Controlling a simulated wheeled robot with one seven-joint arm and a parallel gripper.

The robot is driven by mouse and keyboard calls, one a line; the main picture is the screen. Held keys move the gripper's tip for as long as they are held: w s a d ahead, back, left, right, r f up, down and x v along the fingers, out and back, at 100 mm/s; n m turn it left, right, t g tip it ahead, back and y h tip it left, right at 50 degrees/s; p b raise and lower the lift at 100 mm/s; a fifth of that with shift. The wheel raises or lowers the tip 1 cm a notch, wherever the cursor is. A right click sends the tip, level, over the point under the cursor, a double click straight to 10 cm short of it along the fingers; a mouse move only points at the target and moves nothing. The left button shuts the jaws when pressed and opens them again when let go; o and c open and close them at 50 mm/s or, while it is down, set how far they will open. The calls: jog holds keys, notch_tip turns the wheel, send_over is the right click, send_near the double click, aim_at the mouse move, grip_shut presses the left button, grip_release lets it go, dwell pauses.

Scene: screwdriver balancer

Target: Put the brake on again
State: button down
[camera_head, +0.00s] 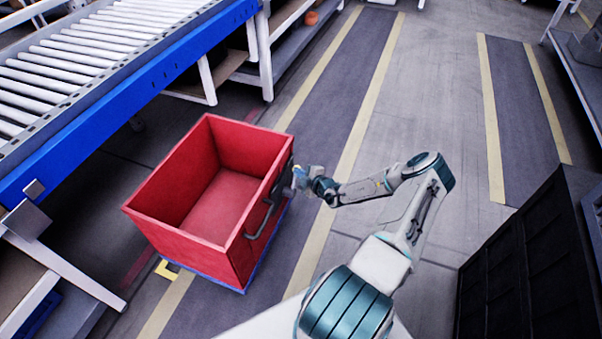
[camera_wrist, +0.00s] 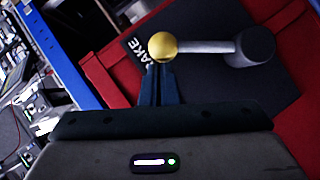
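A red open-topped cart (camera_head: 185,238) stands on the floor by the conveyor, empty inside. A brake lever shows in the wrist view: a yellow ball knob (camera_wrist: 163,46) on a grey rod (camera_wrist: 208,47) that runs right to a dark round pivot (camera_wrist: 250,46). It sits on a dark plate (camera_wrist: 265,82) with white lettering, partly covered, ending in "AKE". My gripper (camera_wrist: 160,72) has its fingers together, with their tips right at the knob. Whether they touch it is unclear. In the head view my gripper (camera_head: 300,178) is at the cart's right side, small and partly hidden.
A grey bar handle (camera_head: 262,218) is on the cart's right side. A roller conveyor (camera_head: 85,60) with a blue side rail runs along the left. A black crate (camera_head: 525,265) stands at the right. The floor between yellow lines (camera_head: 352,150) is clear.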

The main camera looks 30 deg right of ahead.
jog(key=shift+d+r, duration=0.15)
jog(key=shift+d, duration=0.15)
jog(key=a+r+p+v, duration=0.2)
jog(key=p+v, duration=0.4)
jog(key=v, duration=0.6)
jog(key=shift+s+a, duration=0.25)
jog(key=shift+a, duration=0.1)
